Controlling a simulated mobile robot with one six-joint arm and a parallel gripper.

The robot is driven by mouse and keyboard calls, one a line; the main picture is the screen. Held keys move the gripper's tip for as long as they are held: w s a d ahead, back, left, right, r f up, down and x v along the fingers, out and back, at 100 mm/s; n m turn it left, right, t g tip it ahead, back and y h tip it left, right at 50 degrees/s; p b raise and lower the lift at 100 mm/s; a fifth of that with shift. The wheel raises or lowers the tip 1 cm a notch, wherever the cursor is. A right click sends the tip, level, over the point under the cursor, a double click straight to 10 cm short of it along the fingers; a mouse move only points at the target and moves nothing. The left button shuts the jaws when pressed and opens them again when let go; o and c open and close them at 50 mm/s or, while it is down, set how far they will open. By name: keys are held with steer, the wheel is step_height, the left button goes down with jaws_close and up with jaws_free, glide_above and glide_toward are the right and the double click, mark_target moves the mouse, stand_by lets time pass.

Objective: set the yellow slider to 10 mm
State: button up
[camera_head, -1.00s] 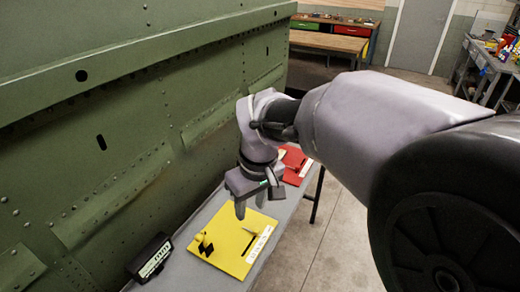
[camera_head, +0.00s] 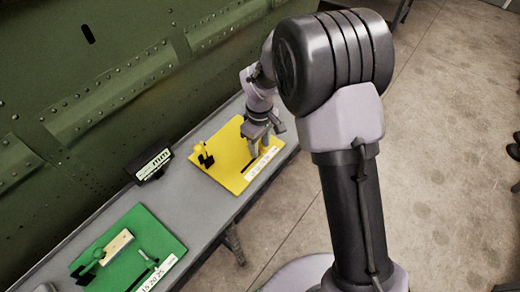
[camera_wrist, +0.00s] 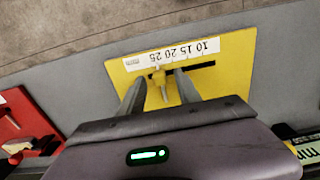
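The yellow board (camera_head: 226,172) lies on the grey bench and also shows in the wrist view (camera_wrist: 236,60). It carries a dark slot (camera_wrist: 203,73) and a white mm scale (camera_wrist: 172,53), upside down in the wrist view. The yellow slider (camera_wrist: 158,76) stands at the slot's left part in the wrist view, near the scale's 25 end. My gripper (camera_wrist: 158,84) is open, with one finger on each side of the slider and gaps showing. In the head view my gripper (camera_head: 260,152) is low over the board's right part, hiding the slider there.
A black display marked mm (camera_head: 150,166) stands on the bench (camera_head: 190,205) left of the yellow board; its number is unreadable. A green board (camera_head: 120,238) with its own scale lies nearer. A red board (camera_wrist: 14,120) shows in the wrist view. The green fuselage wall (camera_head: 80,110) rises behind.

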steer(key=shift+f, duration=0.4)
jaws_close()
stand_by(1.2)
